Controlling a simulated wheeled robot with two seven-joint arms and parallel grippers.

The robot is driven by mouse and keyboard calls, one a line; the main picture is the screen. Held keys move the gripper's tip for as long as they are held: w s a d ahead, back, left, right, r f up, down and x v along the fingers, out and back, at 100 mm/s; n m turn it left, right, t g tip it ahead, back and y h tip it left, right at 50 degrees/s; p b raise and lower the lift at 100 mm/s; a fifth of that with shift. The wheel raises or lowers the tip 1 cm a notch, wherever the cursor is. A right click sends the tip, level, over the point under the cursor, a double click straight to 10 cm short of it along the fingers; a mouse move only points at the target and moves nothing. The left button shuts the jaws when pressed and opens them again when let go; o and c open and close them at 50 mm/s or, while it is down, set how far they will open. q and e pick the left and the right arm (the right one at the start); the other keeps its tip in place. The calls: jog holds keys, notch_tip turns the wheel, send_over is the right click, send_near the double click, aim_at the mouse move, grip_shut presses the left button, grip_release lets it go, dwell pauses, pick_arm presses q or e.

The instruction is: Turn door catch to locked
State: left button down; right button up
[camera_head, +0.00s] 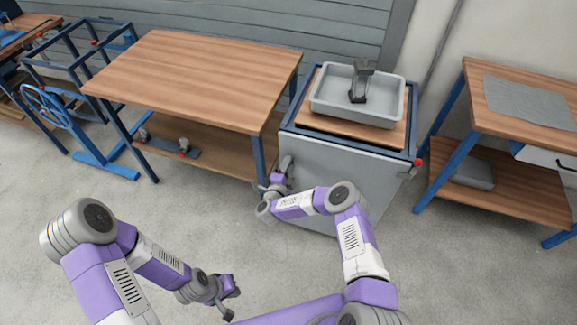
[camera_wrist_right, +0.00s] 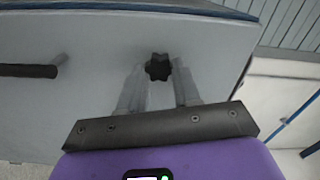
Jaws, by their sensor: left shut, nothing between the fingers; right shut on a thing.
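The door catch (camera_wrist_right: 158,66) is a small dark lobed knob on the grey cabinet door (camera_head: 325,180). In the right wrist view it sits between the tips of my right gripper (camera_wrist_right: 159,78), which is shut on it. In the head view my right gripper (camera_head: 281,180) is at the upper left of the door, and the catch is hidden there. Which way the catch is turned cannot be told. My left gripper (camera_head: 228,298) is shut and empty, low over the floor, well away from the cabinet.
A dark bar handle (camera_wrist_right: 28,70) is on the door, left of the catch in the wrist view. A grey tray (camera_head: 330,110) with a dark object stands on the cabinet. A wooden table (camera_head: 195,75) is to its left and a workbench (camera_head: 475,85) to its right. The floor in front is clear.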

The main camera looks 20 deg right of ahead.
jog(key=o, duration=1.1)
jog(key=shift+c, duration=0.2)
jog(key=p+v, duration=0.2)
jog(key=v, duration=0.5)
jog(key=shift+s+a, duration=0.15)
jog(key=shift+s, duration=0.1)
